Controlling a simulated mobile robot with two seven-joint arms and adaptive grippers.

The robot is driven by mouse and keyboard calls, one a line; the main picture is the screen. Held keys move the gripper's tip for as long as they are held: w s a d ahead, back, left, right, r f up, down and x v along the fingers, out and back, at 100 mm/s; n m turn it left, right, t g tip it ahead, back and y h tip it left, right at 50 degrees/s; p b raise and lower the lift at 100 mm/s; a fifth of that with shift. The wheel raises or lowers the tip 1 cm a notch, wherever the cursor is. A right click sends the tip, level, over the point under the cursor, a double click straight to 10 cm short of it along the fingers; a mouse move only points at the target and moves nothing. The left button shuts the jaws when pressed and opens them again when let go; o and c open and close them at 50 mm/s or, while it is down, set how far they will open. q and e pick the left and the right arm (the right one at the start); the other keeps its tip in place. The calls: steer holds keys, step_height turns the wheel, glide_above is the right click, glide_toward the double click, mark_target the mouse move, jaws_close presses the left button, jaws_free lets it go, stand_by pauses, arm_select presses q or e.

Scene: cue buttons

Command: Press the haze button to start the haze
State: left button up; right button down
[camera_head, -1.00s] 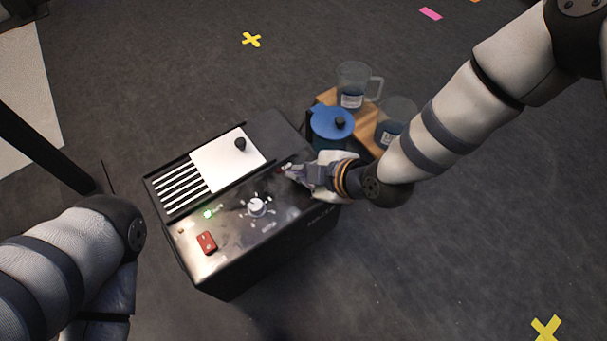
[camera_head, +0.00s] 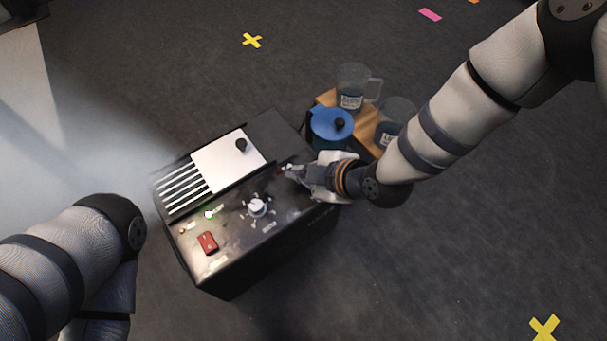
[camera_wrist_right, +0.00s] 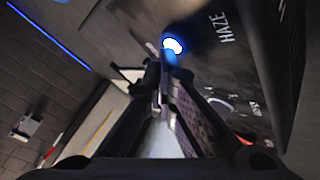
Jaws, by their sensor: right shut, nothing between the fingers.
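The haze machine (camera_head: 285,235) is a dark box on the floor with a dial, a red switch and a green light on its top panel. In the right wrist view the haze button (camera_wrist_right: 173,46) glows white and blue beside the word HAZE. My right gripper (camera_head: 284,171) is shut and empty, its tips at the button; in the right wrist view the fingertips (camera_wrist_right: 165,66) seem to touch its edge or sit just over it. In the head view the gripper hides the button. My left arm shows, but its gripper is out of view.
Pale haze (camera_head: 105,145) spreads from the slotted vent (camera_head: 182,187) toward the left. A blue-lidded jug (camera_head: 332,124) and two clear measuring jugs (camera_head: 352,88) (camera_head: 393,120) stand on or by a wooden board at the machine's back right. Yellow crosses mark the floor.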

arm_select(q)
steer(key=shift+r, duration=0.35)
arm_select(e)
steer(key=shift+r, duration=0.5)
step_height(320, 180, up, 5)
steer(key=p, duration=0.4)
steer(key=shift+r, duration=0.1)
arm_select(q)
steer(key=r, duration=0.3)
steer(key=shift+w+r+t, duration=0.1)
steer(key=shift+w+t, duration=0.2)
